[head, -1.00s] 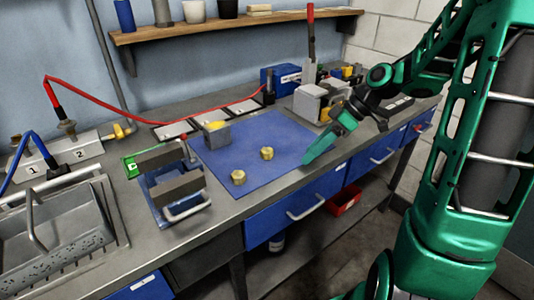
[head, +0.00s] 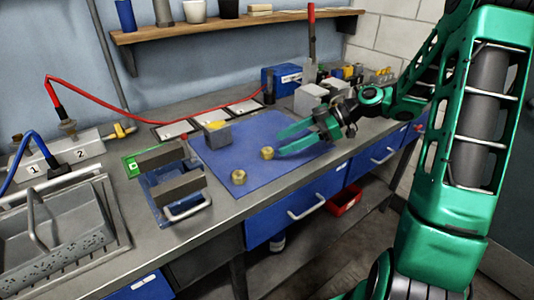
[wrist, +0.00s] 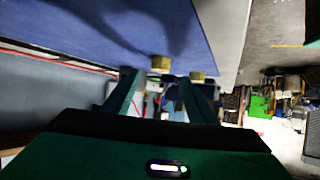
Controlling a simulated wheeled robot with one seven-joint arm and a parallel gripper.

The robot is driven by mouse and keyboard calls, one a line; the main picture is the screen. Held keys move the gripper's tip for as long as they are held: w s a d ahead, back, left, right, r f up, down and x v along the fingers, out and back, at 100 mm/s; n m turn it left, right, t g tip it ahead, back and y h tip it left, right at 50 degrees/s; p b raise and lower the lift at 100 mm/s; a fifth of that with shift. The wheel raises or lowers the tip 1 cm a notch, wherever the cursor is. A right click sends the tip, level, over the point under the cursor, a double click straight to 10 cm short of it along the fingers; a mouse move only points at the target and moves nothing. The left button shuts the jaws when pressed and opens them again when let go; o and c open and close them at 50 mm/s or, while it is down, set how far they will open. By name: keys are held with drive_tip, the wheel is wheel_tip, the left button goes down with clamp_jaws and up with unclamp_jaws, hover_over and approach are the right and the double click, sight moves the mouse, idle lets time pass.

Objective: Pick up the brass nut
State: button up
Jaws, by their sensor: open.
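Two brass nuts lie on the blue mat (head: 232,158). One brass nut (head: 267,153) is nearer the mat's middle, and the other brass nut (head: 238,177) is nearer its front left edge. My gripper (head: 279,142) is open and empty, to the right of the first nut, its green fingers pointing left toward it. One fingertip is close to that nut in the head view; I cannot tell whether they touch. In the wrist view, one nut (wrist: 160,63) shows just beyond and between the fingers, and the other nut (wrist: 197,77) shows beyond the right finger.
A grey block with a yellow top (head: 217,134) stands at the mat's back left. A blue vise-like fixture (head: 172,184) stands left of the mat. Grey machine blocks (head: 310,98) stand behind my gripper. The mat's front right is clear.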

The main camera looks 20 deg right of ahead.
sight(268, 149)
drive_tip(key=x, duration=0.5)
drive_tip(key=shift+w+f, duration=0.1)
drive_tip(key=c, duration=1.2)
